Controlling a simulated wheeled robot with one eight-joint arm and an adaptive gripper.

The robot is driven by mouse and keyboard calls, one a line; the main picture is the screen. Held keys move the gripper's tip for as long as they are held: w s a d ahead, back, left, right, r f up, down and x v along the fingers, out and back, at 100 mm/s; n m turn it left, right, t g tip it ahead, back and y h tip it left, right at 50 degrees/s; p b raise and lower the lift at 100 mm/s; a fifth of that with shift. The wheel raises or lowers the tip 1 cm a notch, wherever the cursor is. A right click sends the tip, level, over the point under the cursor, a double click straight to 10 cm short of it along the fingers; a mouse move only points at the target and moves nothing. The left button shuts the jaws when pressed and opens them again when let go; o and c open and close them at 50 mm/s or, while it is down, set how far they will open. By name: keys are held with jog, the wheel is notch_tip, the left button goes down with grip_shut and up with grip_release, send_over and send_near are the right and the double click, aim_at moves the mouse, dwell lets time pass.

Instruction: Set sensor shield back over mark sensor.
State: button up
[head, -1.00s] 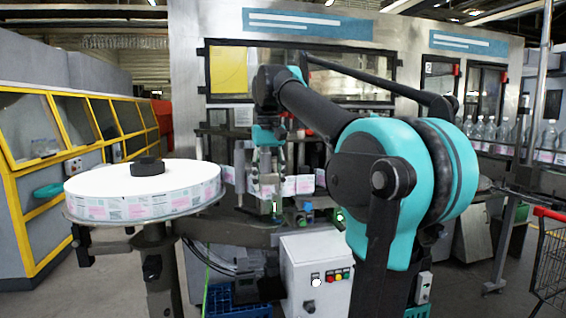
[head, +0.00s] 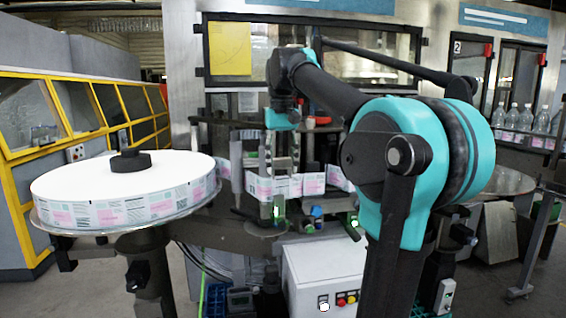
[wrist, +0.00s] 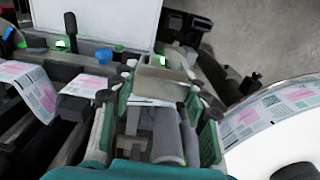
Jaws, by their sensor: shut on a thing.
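My gripper (wrist: 160,88) shows in the wrist view with its green-padded fingers on both sides of a small grey-beige box-like part, which seems to be the sensor shield (wrist: 168,80). The fingers are shut on it. In the head view my gripper (head: 272,195) hangs pointing down in front of the label web (head: 285,186); the shield is too small to make out there. A green light (wrist: 163,61) glows just beyond the shield in the wrist view. I cannot tell which part is the mark sensor, or whether the shield touches anything below.
A large label reel (head: 125,185) stands at the left on its post; its edge also shows in the wrist view (wrist: 270,115). A white control box (head: 325,270) with buttons is below the machine. Rollers and small coloured knobs crowd the space around my gripper.

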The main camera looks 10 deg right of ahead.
aim_at(280, 197)
jog(key=shift+w+f, duration=0.7)
jog(key=shift+w, duration=0.25)
jog(key=shift+w+f, duration=0.7)
jog(key=shift+w, duration=0.2)
jog(key=shift+w+f, duration=0.2)
jog(key=shift+f, duration=0.9)
jog(key=shift+s+r, duration=0.2)
jog(key=shift+s, duration=0.05)
jog(key=shift+f, duration=0.15)
jog(key=shift+f, duration=2.3)
